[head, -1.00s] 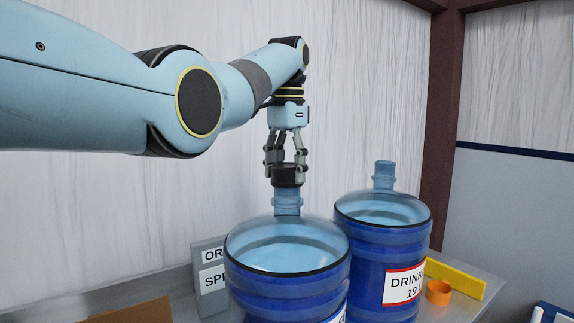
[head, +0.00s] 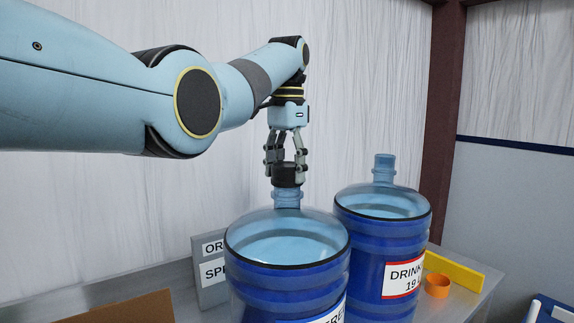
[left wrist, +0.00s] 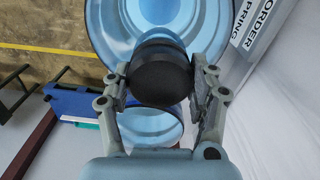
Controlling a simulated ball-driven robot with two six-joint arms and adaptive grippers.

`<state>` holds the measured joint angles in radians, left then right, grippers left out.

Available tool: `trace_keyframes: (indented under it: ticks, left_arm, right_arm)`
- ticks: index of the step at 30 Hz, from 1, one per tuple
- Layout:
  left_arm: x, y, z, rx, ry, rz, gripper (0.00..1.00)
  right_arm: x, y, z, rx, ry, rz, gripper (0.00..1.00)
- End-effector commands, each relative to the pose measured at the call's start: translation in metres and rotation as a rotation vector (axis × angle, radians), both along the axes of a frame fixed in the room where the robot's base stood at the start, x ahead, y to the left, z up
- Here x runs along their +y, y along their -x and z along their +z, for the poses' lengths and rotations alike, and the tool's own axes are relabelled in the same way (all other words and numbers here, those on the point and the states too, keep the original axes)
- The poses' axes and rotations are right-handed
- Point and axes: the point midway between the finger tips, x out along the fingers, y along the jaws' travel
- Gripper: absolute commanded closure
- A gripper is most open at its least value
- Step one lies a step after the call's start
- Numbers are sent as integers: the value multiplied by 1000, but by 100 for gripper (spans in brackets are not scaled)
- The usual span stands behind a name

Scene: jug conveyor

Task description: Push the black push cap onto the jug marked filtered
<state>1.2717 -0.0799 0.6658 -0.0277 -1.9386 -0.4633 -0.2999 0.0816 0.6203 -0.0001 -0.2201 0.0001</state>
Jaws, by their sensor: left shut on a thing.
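The near blue jug (head: 288,245) stands upright. Its label (head: 330,314) is cut off by the frame edge, with only a few end letters, like "ERED", showing. The black push cap (head: 286,173) is at the top of this jug's neck (head: 287,198); I cannot tell how far it is seated. My left gripper (head: 285,178) points straight down and is shut on the cap, with a finger on each side. In the left wrist view the round cap (left wrist: 161,70) sits between the fingers, over the jug's neck. My right gripper is not in view.
A second blue jug (head: 383,235) labelled "DRINK…" stands close by on the right. An orange ring (head: 437,286) and a yellow bar (head: 455,272) lie on the grey surface beside it. A grey order sign (head: 208,272) stands behind left. A brown board edge (head: 115,305) is at the lower left.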

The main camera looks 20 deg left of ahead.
Motion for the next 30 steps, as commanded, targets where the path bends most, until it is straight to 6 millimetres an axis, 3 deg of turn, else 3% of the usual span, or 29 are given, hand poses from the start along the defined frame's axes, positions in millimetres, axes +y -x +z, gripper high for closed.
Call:
trace_keyframes:
  ticks: [30]
  left_arm:
    - [0, 0, -9, 1, 0, 0, 55]
  right_arm:
    - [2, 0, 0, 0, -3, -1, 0]
